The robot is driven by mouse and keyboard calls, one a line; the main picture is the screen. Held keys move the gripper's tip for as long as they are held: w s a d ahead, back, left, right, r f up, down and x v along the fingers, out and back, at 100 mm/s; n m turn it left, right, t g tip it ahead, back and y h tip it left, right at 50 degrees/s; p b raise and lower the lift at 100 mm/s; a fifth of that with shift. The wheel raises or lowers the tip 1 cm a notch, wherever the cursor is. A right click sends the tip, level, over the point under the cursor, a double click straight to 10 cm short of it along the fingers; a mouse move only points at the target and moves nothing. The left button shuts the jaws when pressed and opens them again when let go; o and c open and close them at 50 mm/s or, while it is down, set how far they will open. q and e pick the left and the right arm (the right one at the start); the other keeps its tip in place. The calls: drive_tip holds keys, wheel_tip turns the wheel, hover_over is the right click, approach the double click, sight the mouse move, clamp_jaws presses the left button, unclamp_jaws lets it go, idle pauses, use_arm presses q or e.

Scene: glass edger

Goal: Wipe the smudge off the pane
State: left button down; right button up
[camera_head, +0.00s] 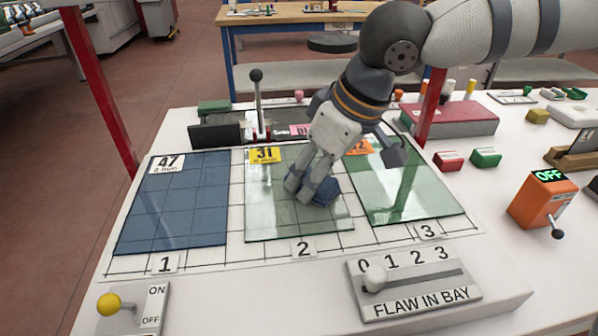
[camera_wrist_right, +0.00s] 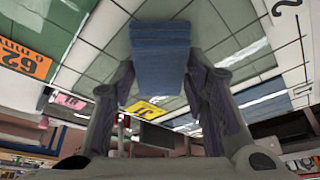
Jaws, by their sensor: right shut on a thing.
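My right gripper (camera_head: 308,190) is shut on a blue wiping pad (camera_head: 325,193). In the right wrist view the pad (camera_wrist_right: 160,48) sits between the two fingers (camera_wrist_right: 160,85). The pad is low over the pale green pane (camera_head: 283,222) in bay 2, right of its middle, and seems to touch it. That pane bears a yellow label 31. A dark blue pane (camera_head: 175,212) labelled 47 lies in bay 1, and a green pane (camera_head: 425,198) lies in bay 3. I cannot make out a smudge; the gripper and pad hide part of the bay 2 pane. My left gripper is not in view.
A slider box marked FLAW IN BAY (camera_head: 425,293) and an ON/OFF switch with a yellow knob (camera_head: 108,304) stand in front. An orange box reading OFF (camera_head: 540,200) is at right. A black-knobbed lever (camera_head: 258,100) and red posts (camera_head: 98,85) rise behind and beside the panes.

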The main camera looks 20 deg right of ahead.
sight(253, 192)
drive_tip(key=shift+w+a, duration=0.4)
drive_tip(key=shift+a, duration=0.9)
drive_tip(key=shift+w+a, duration=0.35)
drive_tip(key=shift+a, duration=1)
drive_tip(key=shift+w+a, duration=0.4)
drive_tip(key=shift+a, duration=0.9)
drive_tip(key=shift+r, duration=0.1)
drive_tip(key=shift+r, duration=2.95)
wheel_tip(253, 192, up, 3)
